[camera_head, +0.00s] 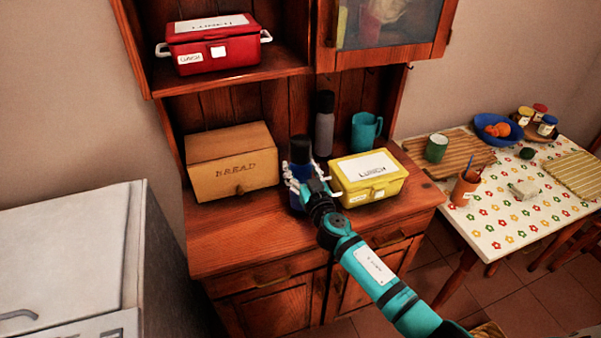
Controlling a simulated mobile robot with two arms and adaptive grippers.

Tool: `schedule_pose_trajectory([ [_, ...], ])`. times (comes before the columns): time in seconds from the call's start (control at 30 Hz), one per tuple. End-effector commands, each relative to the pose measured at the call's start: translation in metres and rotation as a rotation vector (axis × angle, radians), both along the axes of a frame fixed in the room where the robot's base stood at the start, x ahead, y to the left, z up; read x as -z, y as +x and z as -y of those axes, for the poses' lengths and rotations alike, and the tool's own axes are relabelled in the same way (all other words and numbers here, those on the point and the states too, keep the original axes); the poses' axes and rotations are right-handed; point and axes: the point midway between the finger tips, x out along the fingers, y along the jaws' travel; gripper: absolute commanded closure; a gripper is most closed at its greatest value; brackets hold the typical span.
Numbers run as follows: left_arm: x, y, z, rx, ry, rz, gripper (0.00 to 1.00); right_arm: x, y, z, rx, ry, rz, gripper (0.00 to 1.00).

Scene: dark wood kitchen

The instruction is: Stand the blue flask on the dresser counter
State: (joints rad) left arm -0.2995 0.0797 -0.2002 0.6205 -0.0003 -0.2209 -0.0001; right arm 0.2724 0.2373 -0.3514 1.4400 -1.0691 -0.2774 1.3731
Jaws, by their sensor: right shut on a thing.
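The blue flask (296,201) has a black cap and is upright at the middle of the dresser counter (240,236). My right gripper (299,183) is shut around the flask's body, and its fingers and wrist hide part of it. The flask's base appears at or just above the counter; I cannot tell whether it touches. My left gripper is not in view.
A bread box (232,163) stands left of the flask, and a yellow lunch box (369,178) is close on its right. A grey flask (324,125) and a teal jug (366,132) stand behind. The counter's front left is clear. A red lunch box (213,46) sits on the shelf above.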

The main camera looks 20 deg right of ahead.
Motion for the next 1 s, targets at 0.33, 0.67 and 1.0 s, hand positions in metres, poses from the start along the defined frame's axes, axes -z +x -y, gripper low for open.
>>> schedule_pose_trajectory([
  [0.33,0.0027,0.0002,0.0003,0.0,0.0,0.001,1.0,0.0034,0.0006,-0.0005,-0.001,0.0,0.006,0.97],
  [0.67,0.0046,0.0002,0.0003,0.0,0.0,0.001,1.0,0.0068,0.0,-0.0005,-0.001,0.0,0.002,0.19],
  [1.0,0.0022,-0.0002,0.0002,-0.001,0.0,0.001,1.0,0.0057,-0.0049,-0.0003,-0.001,0.0,0.001,0.19],
])
